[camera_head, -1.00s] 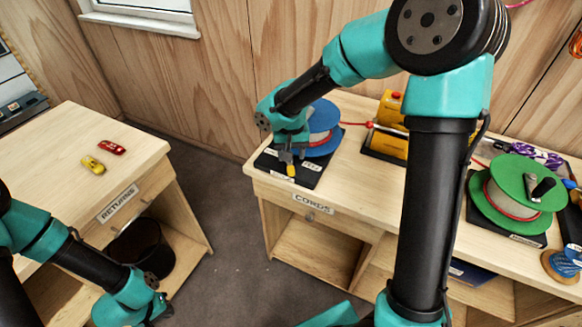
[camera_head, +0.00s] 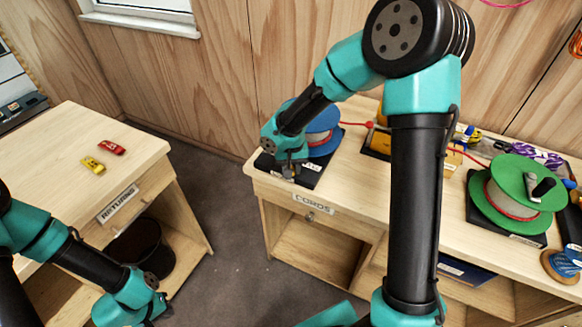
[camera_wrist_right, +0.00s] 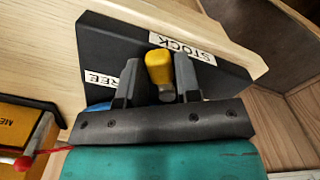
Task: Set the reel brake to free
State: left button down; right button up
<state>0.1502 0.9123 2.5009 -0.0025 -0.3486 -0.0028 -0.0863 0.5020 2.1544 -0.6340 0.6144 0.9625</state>
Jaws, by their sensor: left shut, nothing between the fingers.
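The reel with blue flanges (camera_head: 322,120) stands on a black base plate (camera_head: 312,178) at the left end of the cords bench; my right arm partly hides it. In the right wrist view, the yellow brake knob (camera_wrist_right: 158,68) stands between the two fingers of my right gripper (camera_wrist_right: 158,82), near the STOCK label (camera_wrist_right: 182,48). A partly covered FREE label (camera_wrist_right: 103,81) lies to its left. I cannot tell whether the fingers press on the knob. In the head view the right gripper (camera_head: 288,172) hides the knob. My left gripper (camera_head: 160,314) is shut and empty at the bottom left.
The returns table (camera_head: 60,150) at left holds a red item (camera_head: 111,148) and a yellow item (camera_head: 93,165). A green reel (camera_head: 515,195) stands farther right on the bench. A red-tipped cord runs from the blue reel toward a yellow box. Floor between the tables is clear.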

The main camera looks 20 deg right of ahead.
jog(key=c, duration=0.5)
jog(key=shift+s+d+n, duration=0.1)
jog(key=shift+d+n, duration=0.2)
jog(key=shift+n, duration=0.4)
jog(key=shift+d+n, duration=0.25)
jog(key=shift+n, duration=0.45)
jog(key=o, duration=0.9)
jog(key=shift+r, duration=0.1)
notch_tip(320, 180, up, 17)
jog(key=shift+r, duration=0.15)
